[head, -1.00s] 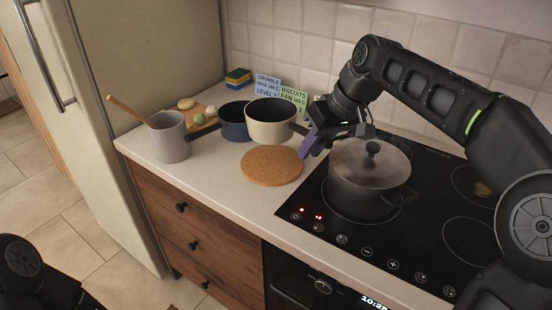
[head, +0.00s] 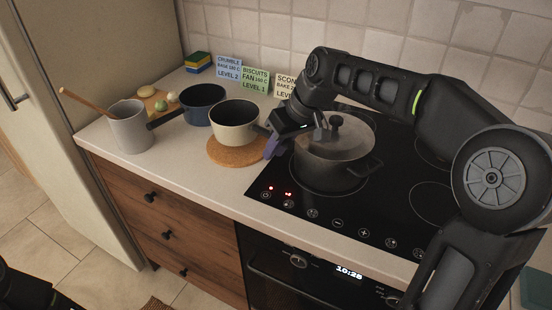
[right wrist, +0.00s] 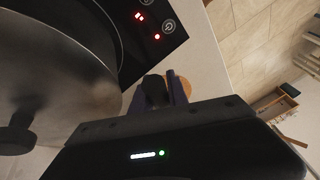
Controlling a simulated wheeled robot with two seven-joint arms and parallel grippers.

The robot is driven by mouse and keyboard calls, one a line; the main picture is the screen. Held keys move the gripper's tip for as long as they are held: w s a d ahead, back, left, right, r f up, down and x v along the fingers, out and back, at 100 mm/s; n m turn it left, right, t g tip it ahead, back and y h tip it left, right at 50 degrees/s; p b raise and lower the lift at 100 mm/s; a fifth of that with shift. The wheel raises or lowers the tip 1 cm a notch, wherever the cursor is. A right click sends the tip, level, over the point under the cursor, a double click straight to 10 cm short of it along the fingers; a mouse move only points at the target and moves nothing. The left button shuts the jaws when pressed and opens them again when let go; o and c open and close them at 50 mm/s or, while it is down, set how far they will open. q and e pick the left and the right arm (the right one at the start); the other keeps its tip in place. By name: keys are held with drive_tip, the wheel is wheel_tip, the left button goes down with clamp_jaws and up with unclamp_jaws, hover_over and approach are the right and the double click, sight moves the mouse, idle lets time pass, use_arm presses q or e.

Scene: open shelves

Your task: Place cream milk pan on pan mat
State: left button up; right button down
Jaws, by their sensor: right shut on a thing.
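The cream milk pan (head: 234,124) is upright over the back of the round cork pan mat (head: 236,157), hiding that part of it. I cannot tell whether its base touches the cork. My right gripper (head: 274,142), with purple fingers, is shut on the pan's dark handle (head: 262,131), to the right of the pan. In the right wrist view the fingers (right wrist: 166,88) close around the dark handle end (right wrist: 154,88), and a bit of the orange-brown mat (right wrist: 186,87) shows beyond. My left gripper is not in view.
A grey lidded pot (head: 333,155) stands on the black hob (head: 400,205), close to my right gripper. A blue pan (head: 203,105) stands behind left, near a grey mug (head: 130,130) with a wooden spoon. Recipe cards (head: 255,80) stand at the back. The counter front is clear.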

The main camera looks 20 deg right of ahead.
wheel_tip(320, 180, down, 3)
drive_tip(key=shift+f, duration=0.2)
drive_tip(key=c, duration=1.6)
unclamp_jaws()
drive_tip(key=shift+o, duration=0.2)
drive_tip(key=shift+r, duration=0.1)
drive_tip(key=v, duration=1.2)
